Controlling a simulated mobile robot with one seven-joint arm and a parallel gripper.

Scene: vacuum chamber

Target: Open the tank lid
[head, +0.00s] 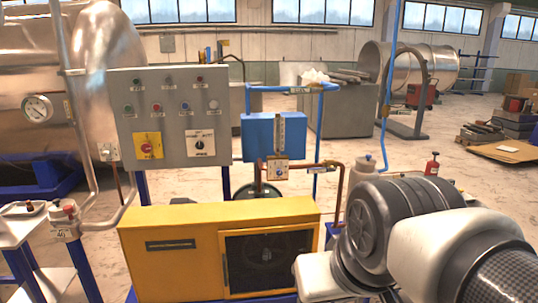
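A large shiny metal tank (40,95) lies along the left edge, with a round pressure gauge (38,108) on its side. Its rounded right end is partly hidden behind a grey control panel, and I cannot make out a separate lid or handle on it. My arm comes in from the lower right, with its grey and white links over the floor. My gripper is not visible, so its place relative to the tank cannot be seen.
The grey control panel (180,110) carries buttons and two switches. A yellow cabinet (176,258) stands in front, with a blue box (258,135) and copper pipes behind. A side table (22,226) is at the left. Open floor lies at right, with cardboard (505,151) farther back.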

